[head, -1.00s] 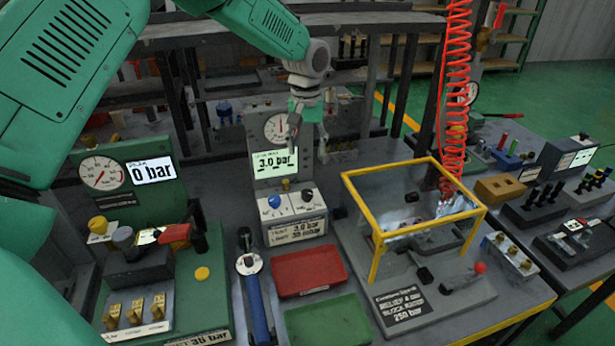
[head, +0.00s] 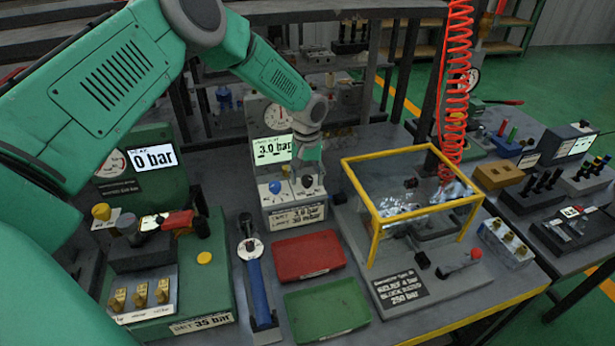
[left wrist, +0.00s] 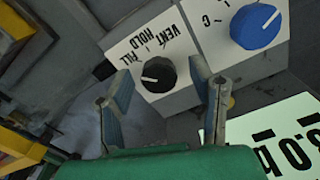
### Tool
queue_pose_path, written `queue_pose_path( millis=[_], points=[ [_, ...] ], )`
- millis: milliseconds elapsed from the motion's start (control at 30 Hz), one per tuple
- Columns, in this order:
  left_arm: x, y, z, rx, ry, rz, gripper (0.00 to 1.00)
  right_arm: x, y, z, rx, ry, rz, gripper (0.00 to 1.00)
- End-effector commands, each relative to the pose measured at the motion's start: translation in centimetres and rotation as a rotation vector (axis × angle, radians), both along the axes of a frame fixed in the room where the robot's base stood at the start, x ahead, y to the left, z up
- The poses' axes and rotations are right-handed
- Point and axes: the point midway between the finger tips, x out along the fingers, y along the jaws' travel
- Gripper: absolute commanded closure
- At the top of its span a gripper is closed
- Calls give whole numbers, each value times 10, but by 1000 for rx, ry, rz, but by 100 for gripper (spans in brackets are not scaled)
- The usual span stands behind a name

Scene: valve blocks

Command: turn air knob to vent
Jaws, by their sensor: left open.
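The black air knob (left wrist: 158,75) sits on a white angled panel (left wrist: 140,45) marked VENT, HOLD and FILL. Its white mark points to the left in the left wrist view, on the FILL side. In the head view the black knob (head: 308,181) is partly covered by my gripper. My left gripper (left wrist: 160,98) is open, with its two blue-grey fingers apart on either side of the knob in the picture. I cannot tell whether they touch it. The gripper (head: 307,170) hangs over the panel in the head view. My right gripper is not in view.
A blue knob (left wrist: 255,26) sits close beside the black one. Behind stands a display (head: 271,150) reading 3.0 bar. A red tray (head: 308,256) and a green tray (head: 327,310) lie in front. A yellow-framed clear guard (head: 410,205) stands at right.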

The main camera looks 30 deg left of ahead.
Motion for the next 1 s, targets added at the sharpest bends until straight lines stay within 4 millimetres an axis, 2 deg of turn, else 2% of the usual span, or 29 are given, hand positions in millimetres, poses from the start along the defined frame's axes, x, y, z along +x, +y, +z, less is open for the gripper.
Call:
queue_pose_path(
  millis=[200,333,367,733,1000],
  points=[
    [0,0,0,1,-1,0,51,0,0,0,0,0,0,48],
    [0,0,0,1,-1,0,96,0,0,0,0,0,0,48],
    [0,0,0,1,-1,0,100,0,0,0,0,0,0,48],
    [0,0,0,1,0,-42,100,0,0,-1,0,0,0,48],
    [1,1,1,2,-1,-208,100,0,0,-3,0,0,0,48]
  ],
)
